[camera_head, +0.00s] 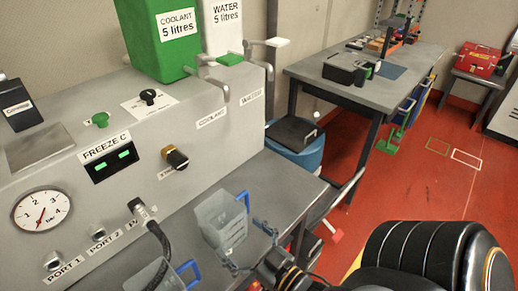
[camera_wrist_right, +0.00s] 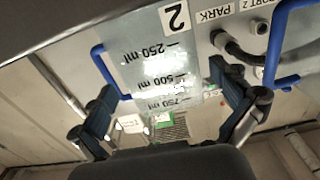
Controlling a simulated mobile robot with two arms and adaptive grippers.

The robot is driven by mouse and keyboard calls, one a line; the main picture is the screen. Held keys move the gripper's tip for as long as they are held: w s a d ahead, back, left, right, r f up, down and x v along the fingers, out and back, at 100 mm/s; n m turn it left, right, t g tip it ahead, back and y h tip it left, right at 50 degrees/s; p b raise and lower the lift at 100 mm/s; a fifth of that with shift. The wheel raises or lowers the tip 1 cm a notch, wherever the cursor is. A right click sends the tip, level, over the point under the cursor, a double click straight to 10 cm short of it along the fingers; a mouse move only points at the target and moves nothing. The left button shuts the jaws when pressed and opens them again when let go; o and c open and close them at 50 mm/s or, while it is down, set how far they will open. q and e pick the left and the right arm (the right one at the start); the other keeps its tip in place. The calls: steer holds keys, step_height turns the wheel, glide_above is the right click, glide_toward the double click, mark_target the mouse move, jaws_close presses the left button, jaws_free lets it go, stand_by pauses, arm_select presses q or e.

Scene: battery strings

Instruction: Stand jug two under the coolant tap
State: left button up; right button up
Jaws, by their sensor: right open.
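Jug two (camera_head: 221,224) is a clear jug with a blue handle. It stands upright on the grey bench at the foot of the machine. In the right wrist view its front (camera_wrist_right: 160,55) shows a "2" and millilitre marks. My right gripper (camera_head: 246,246) is open, with its fingertips close to the jug on its near side. In the wrist view the jug shows between the open fingers; contact is unclear. The coolant tap (camera_head: 219,87), a grey spout with a green lever, is under the green coolant tank (camera_head: 170,50). My left gripper is out of view.
Another clear jug (camera_head: 150,276) with a blue handle stands to the left, beside a black hose (camera_head: 160,242). The water tap (camera_head: 268,68) is right of the coolant tap. The bench (camera_head: 270,180) is bare behind jug two.

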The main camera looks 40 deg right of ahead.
steer(key=s+b, duration=0.1)
steer(key=s, duration=0.6)
steer(key=shift+s+d, duration=0.3)
steer(key=shift+s, duration=0.1)
steer(key=s+a+f+g, duration=0.15)
steer(key=f+g, duration=0.25)
steer(key=f, duration=1.2)
steer(key=s+f+g, duration=0.3)
steer(key=f+g, duration=0.1)
steer(key=f, duration=1.2)
steer(key=s+f+g, duration=0.4)
steer(key=s+f, duration=0.4)
steer(key=f, duration=0.3)
steer(key=s+f+n+g+h, duration=0.1)
steer(key=s+f+g, duration=0.4)
steer(key=s+f, duration=0.3)
step_height(320, 180, down, 3)
steer(key=shift+s+d+r+n, duration=0.15)
steer(key=shift+d+n, duration=0.15)
steer(key=shift+d, duration=0.1)
